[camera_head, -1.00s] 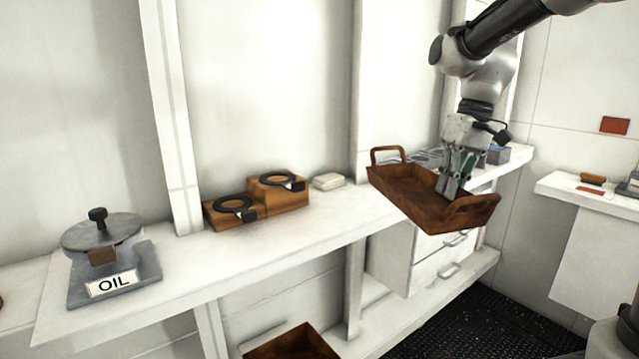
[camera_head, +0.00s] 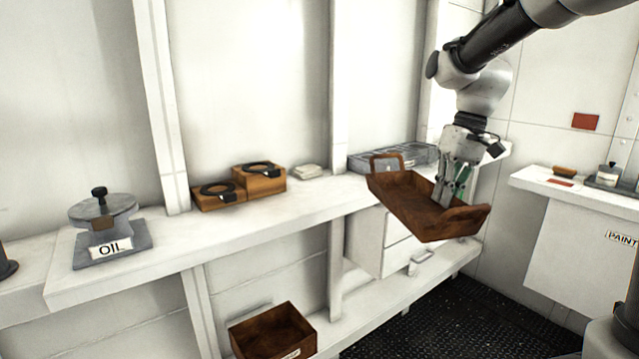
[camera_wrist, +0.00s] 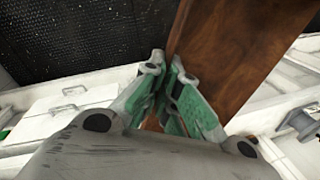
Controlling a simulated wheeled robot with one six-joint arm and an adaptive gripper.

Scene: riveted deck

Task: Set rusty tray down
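The rusty tray (camera_head: 404,203) is a long brown open tray with a raised handle at each end. It hangs in the air in front of the white shelf (camera_head: 330,197), tilted, its near right end lower. My gripper (camera_head: 447,202) reaches down at the tray, its green-padded fingers closed on the tray's side wall. In the wrist view the fingers (camera_wrist: 172,75) meet closely at the brown tray (camera_wrist: 228,60), which fills the upper middle. The exact pinch point is partly hidden by the fingers.
On the shelf stand an OIL container (camera_head: 108,232), wooden blocks with black rings (camera_head: 240,188), a pale block (camera_head: 307,172) and a grey metal tray (camera_head: 368,162). White drawers (camera_head: 385,243) sit below. A brown box (camera_head: 273,332) is lower down. The shelf front is clear at mid-length.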

